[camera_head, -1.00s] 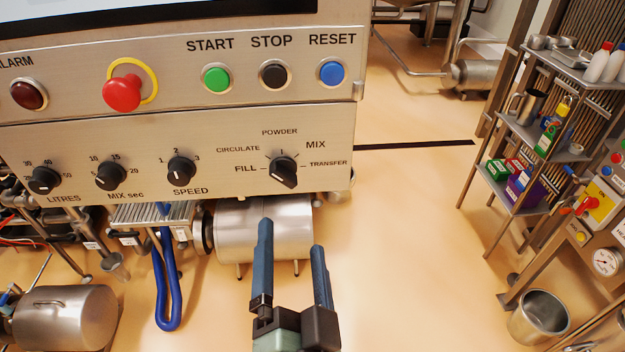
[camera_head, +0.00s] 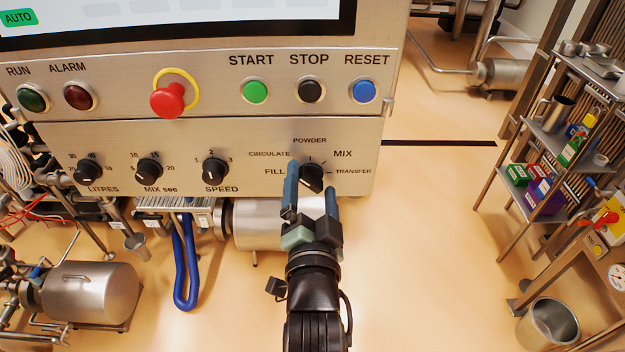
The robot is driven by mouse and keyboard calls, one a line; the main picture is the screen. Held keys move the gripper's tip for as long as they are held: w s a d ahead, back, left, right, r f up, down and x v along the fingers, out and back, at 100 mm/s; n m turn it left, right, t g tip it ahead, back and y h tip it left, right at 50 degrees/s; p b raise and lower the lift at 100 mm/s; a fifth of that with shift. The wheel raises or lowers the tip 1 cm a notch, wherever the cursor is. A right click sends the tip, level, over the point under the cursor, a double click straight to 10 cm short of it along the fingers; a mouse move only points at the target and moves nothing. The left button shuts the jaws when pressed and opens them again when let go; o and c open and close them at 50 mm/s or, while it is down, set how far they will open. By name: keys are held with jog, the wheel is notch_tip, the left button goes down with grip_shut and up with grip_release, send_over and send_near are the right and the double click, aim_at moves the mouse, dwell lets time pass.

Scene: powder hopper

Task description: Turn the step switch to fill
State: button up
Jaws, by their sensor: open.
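The step switch (camera_head: 312,180) is a black knob at the right end of the lower panel. Labels FILL, CIRCULATE, POWDER, MIX and TRANSFER surround it. Its grip bar slants from upper left to lower right; which label it points at I cannot tell for sure. My gripper (camera_head: 311,175) is open, its two blue fingers on either side of the knob in the picture. Whether the fingers touch the knob I cannot tell.
Knobs for SPEED (camera_head: 215,170), MIX sec (camera_head: 149,170) and LITRES (camera_head: 88,171) sit left on the panel. Above are the red emergency button (camera_head: 168,101) and the START (camera_head: 256,91), STOP (camera_head: 310,90) and RESET (camera_head: 364,91) buttons.

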jog(key=shift+w, duration=0.15)
jog(key=c, duration=1.4)
jog(key=shift+n, duration=0.4)
jog(key=n+b, duration=0.1)
jog(key=n, duration=0.2)
jog(key=shift+a+n, duration=0.1)
jog(key=shift+n, duration=0.2)
jog(key=shift+n+b, duration=0.55)
jog(key=shift+n, duration=1.75)
